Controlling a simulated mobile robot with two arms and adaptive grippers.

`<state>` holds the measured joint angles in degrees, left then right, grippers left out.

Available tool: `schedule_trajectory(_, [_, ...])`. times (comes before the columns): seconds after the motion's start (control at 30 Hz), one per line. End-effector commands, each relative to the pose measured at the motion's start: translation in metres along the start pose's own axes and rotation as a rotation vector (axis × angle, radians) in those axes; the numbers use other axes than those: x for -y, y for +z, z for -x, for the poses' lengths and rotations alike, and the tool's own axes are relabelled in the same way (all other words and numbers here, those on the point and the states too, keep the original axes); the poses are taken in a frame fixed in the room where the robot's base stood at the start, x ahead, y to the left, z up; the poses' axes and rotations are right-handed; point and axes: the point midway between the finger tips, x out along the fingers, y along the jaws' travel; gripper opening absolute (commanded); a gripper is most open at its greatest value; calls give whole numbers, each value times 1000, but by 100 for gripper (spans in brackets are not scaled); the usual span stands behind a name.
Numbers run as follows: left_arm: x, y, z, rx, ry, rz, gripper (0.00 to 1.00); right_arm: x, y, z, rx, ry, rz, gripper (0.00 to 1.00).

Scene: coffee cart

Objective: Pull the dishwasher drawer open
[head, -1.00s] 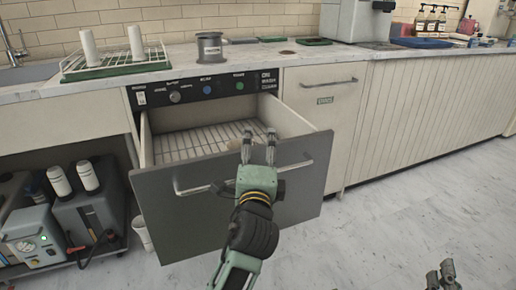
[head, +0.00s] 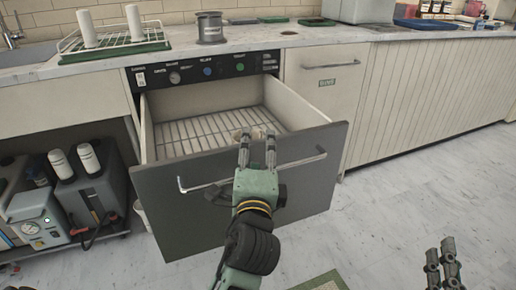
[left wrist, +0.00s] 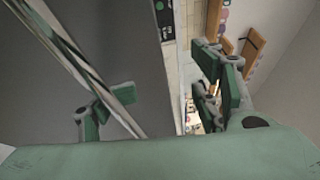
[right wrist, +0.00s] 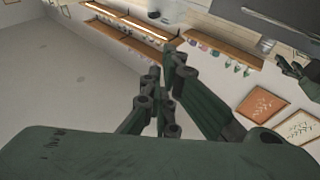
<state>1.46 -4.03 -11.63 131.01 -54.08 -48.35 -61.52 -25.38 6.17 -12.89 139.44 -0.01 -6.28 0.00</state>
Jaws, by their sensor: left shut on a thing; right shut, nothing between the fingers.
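The dishwasher drawer (head: 185,228) stands pulled out, with a dark grey front and a wire rack (head: 200,133) inside. A metal bar handle (head: 212,187) runs across its front and also crosses the left wrist view (left wrist: 85,65). My left gripper (head: 257,137) is at the middle of the front, its fingertips by the top edge. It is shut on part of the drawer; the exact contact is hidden. In the left wrist view its fingers (left wrist: 165,95) lie on either side of the panel's edge. My right gripper (head: 441,248) is shut and empty, low at right, well away from the drawer.
Grey machines (head: 90,195) stand on a low shelf at left.

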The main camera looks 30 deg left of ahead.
Motion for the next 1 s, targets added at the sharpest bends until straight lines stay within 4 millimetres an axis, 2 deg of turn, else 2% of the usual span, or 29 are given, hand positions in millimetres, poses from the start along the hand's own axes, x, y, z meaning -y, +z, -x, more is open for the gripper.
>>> schedule_trajectory(0.03, [18,5,2,9,-39,2,36,0,-2,-1,-4,-1,0,0])
schedule_trajectory(0.37, [18,5,2,8,-39,2,35,1,-2,-2,3,-2,0,0])
schedule_trajectory(0.47, [19,5,2,8,-39,3,35,0,14,2,76,-1,0,0])
schedule_trajectory(0.6, [19,5,2,7,-39,3,35,-2,25,3,130,3,2,0])
schedule_trajectory(0.9, [18,4,2,7,-40,3,35,-3,29,4,151,6,3,0])
schedule_trajectory(0.93, [18,4,2,7,-40,3,55,-3,29,4,150,6,3,0])
schedule_trajectory(1.0, [20,5,2,7,-40,3,49,-3,27,3,149,6,3,0])
